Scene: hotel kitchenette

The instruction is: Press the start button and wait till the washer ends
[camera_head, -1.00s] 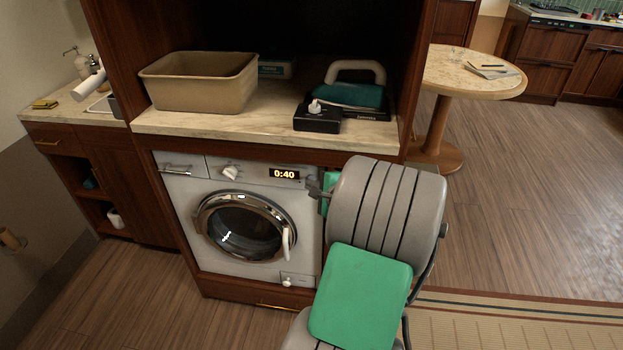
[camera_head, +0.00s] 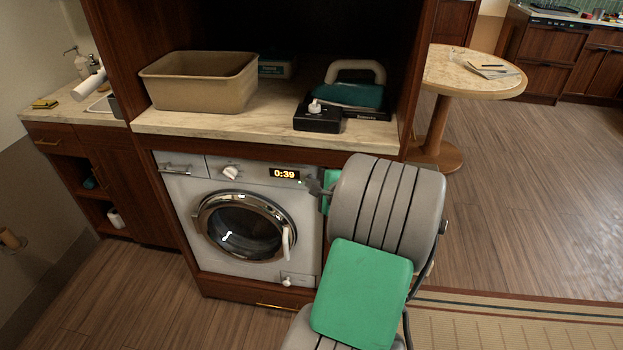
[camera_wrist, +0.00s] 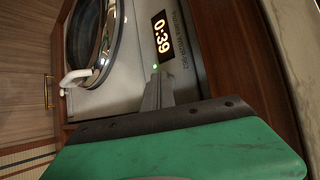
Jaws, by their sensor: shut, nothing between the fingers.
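The washer (camera_head: 182,215) is a white front loader set in a wooden cabinet, with its round door (camera_head: 245,226) shut.
Above the washer, a marble counter (camera_head: 225,123) holds a tan bin (camera_head: 200,83), a black box with a white knob (camera_head: 317,116) and a teal iron (camera_head: 352,94). A round table (camera_head: 470,75) stands at the right. The wooden floor (camera_head: 520,190) there is clear.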

